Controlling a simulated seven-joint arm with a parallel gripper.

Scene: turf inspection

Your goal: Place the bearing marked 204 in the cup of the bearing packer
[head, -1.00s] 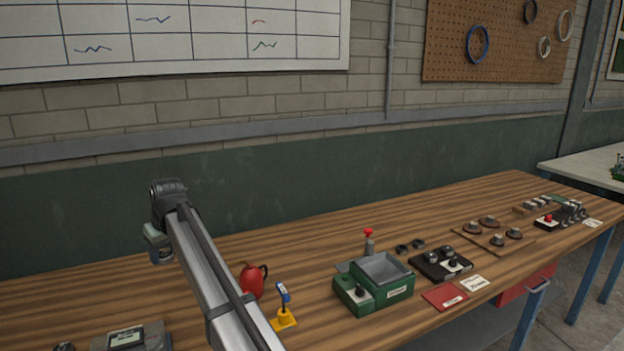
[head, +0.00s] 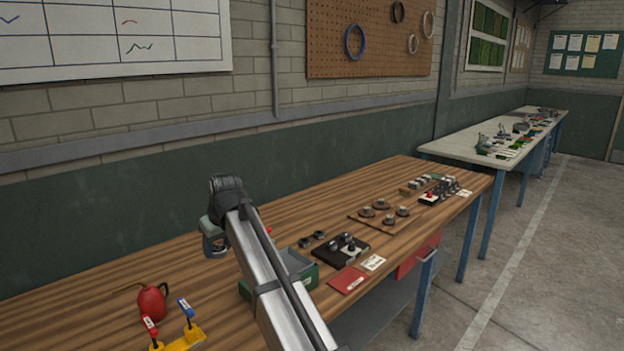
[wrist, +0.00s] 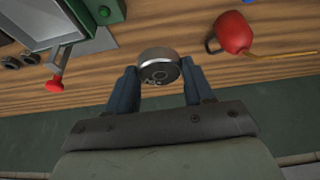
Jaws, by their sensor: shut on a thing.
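My gripper (wrist: 158,85) is shut on a bearing (wrist: 158,64), a short steel ring with a dark face. Marks on that face are too small to read, so I cannot confirm 204. In the head view my gripper (head: 214,246) hangs above the wooden bench, left of the green box (head: 305,277), which my arm partly covers. In the wrist view a red-knobbed grey post (wrist: 55,82) stands beside the green box (wrist: 113,10). I cannot tell which device is the bearing packer, and no cup is clearly visible.
A red oil can (head: 151,303) and a yellow stand (head: 180,338) are at the front left. Beyond the green box are a dark block with round parts (head: 341,249), a red booklet (head: 348,280) and a board of brown discs (head: 385,217). Bare wood lies along the wall.

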